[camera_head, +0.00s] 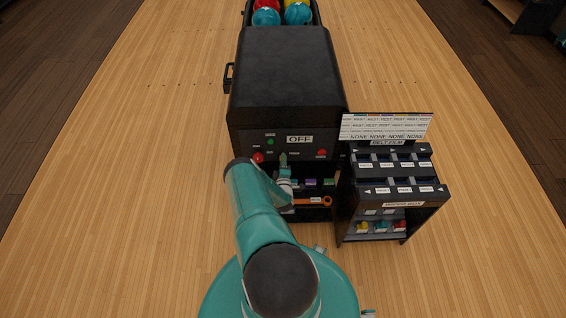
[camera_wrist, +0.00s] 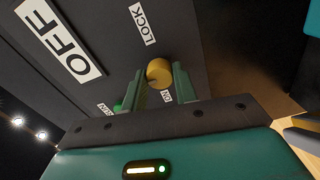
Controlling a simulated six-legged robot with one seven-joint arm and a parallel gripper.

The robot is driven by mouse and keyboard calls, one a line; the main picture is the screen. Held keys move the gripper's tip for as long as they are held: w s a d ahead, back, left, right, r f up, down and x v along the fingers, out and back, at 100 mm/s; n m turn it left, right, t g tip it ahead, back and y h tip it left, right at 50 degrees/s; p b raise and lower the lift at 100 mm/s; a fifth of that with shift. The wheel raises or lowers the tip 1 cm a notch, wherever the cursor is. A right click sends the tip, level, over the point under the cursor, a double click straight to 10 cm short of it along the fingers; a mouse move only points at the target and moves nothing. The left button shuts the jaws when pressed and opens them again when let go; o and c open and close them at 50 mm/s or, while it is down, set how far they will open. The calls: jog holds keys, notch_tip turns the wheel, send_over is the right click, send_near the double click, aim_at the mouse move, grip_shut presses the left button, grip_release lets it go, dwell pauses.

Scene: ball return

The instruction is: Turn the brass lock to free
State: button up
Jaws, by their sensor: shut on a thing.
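The brass lock (camera_wrist: 159,72) is a round yellow knob on the dark panel, below the LOCK label (camera_wrist: 142,25) in the wrist view. My gripper (camera_wrist: 161,82) is shut on it, with one green finger on each side. How far the lock is turned cannot be told. In the head view my gripper (camera_head: 284,163) is at the front panel of the black machine (camera_head: 285,75), and the brass lock cannot be made out there.
An OFF sign (camera_head: 300,139), a green light (camera_head: 270,142) and red buttons (camera_head: 321,153) are on the panel. An orange wrench (camera_head: 325,202) lies on the shelf below. A black rack (camera_head: 345,208) stands close on the right. Bowling balls (camera_head: 298,14) sit behind. Floor at left is clear.

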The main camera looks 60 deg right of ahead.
dwell(0.4)
jog(key=o, duration=1)
jog(key=v, duration=1.4)
jog(key=shift+d, duration=0.1)
